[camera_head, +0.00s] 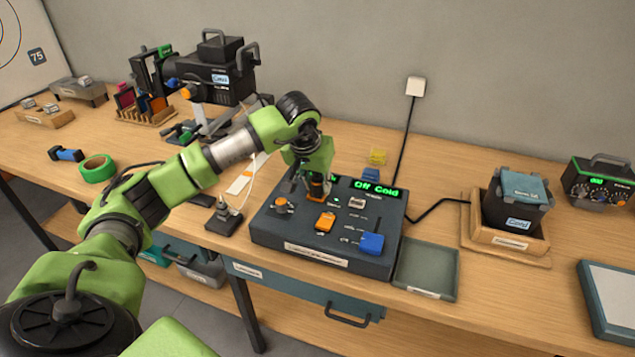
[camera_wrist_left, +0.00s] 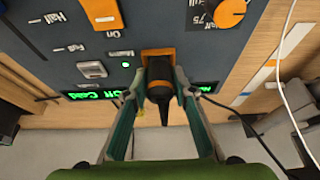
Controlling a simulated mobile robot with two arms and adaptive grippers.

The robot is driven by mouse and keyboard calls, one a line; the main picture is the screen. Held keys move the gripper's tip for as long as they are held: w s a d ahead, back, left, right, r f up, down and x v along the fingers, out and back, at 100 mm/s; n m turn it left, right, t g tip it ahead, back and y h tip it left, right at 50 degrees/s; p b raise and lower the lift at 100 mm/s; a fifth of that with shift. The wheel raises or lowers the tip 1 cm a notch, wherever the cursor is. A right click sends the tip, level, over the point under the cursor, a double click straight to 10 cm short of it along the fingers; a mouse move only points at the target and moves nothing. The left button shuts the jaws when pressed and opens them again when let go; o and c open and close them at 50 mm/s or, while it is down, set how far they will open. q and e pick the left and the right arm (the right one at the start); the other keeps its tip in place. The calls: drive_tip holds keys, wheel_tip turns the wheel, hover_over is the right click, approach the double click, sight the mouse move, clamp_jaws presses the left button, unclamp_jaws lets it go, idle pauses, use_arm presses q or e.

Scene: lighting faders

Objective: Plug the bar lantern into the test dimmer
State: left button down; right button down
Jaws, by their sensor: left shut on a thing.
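The dark control panel (camera_head: 270,232) lies on the bench, with the green display "Off Cold" (camera_head: 375,187) at its back. I take this panel for the test dimmer. My left gripper (camera_head: 312,180) is over the panel's back edge, shut on a black plug with orange on it (camera_wrist_left: 160,88). In the left wrist view the plug is at the orange socket (camera_wrist_left: 158,60) on the panel's edge; I cannot tell whether it is fully seated. A black lantern (camera_head: 222,75) with a blue label stands at the back left; it may be the bar lantern. My right gripper is not in view.
The panel carries an orange knob (camera_head: 281,206), an orange switch (camera_head: 325,222) and a blue block (camera_head: 371,243). A green tray (camera_head: 428,265) lies right of it. A black box (camera_head: 515,215) sits in a wooden holder. Green tape (camera_head: 97,168) lies left.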

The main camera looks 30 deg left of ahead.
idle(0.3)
use_arm(q)
drive_tip(key=shift+s+f, duration=0.1)
drive_tip(key=shift+f, duration=0.2)
idle(0.6)
drive_tip(key=c, duration=1.6)
unclamp_jaws()
drive_tip(key=shift+r, duration=0.1)
drive_tip(key=v, duration=1.1)
drive_tip(key=shift+r, duration=0.35)
